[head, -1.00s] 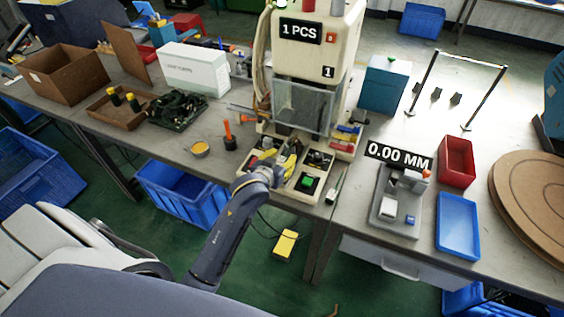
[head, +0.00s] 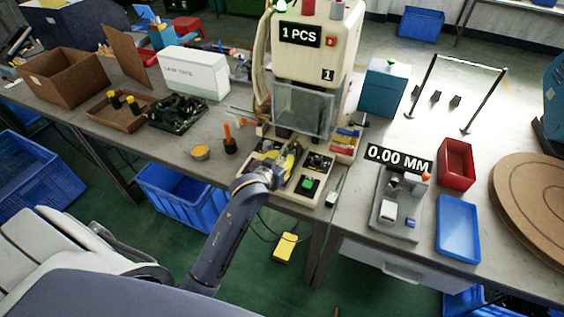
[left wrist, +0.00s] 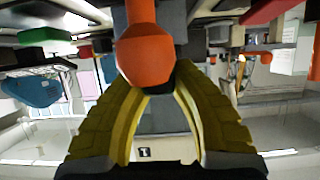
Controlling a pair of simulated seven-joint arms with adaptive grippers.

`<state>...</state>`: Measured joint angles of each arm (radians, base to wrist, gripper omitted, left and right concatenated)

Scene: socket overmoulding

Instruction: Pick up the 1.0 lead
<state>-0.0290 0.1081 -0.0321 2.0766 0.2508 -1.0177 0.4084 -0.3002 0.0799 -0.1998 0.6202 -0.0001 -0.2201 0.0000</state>
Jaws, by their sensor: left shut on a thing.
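My left gripper (head: 287,160) is at the front of the moulding machine (head: 312,60), over the left part of its work tray. In the left wrist view its two yellow fingers (left wrist: 155,85) close in around a rounded orange part (left wrist: 146,60) at their tips. A dark grey piece lies behind the orange part. I cannot tell whether this part belongs to the 1.0 lead, and no lead labelled 1.0 can be made out. My wrist hides part of the tray in the head view. My right gripper is not in view.
A gauge (head: 400,205) reading 0.00 MM stands right of the machine. Beside it are a red tray (head: 456,165) and a blue tray (head: 459,228). A clear guard (head: 302,108) hangs above the work area.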

